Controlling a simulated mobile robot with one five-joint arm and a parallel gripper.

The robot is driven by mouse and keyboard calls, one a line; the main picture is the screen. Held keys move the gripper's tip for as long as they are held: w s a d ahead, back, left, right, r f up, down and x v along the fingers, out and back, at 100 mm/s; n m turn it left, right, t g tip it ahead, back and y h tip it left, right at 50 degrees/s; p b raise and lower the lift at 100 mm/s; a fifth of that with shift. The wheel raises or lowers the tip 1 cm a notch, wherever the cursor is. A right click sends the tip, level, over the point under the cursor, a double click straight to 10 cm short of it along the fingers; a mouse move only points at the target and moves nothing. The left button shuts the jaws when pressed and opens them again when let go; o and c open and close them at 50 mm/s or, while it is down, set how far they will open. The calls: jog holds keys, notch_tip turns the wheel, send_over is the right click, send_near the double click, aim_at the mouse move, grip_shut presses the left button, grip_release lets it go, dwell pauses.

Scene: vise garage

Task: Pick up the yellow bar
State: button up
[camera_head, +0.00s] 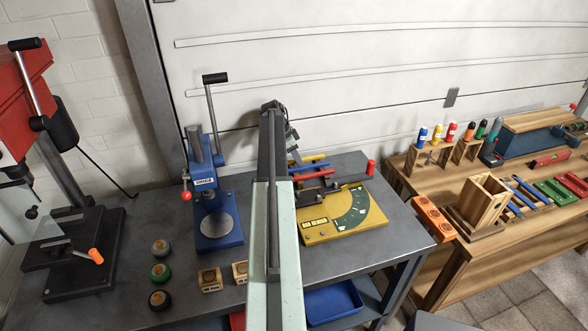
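The yellow bar (311,166) lies at the back of the grey metal bench, between a blue bar (308,158) and a red bar (314,175). Its left end is hidden behind my arm. My arm reaches up through the middle of the view, and its end with my gripper (293,149) is just left of the bars. The fingers are small, dark and partly hidden, so I cannot tell whether they are open or touching a bar.
A yellow bending plate (322,227) lies in front of the bars, with a red cylinder (370,167) to their right. A blue press (215,215) stands left of my arm. Wooden blocks (210,280) sit near the front. A wooden bench (520,238) is at the right.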

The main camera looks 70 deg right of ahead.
jog(key=shift+f, duration=0.15)
dwell(0.5)
grip_shut()
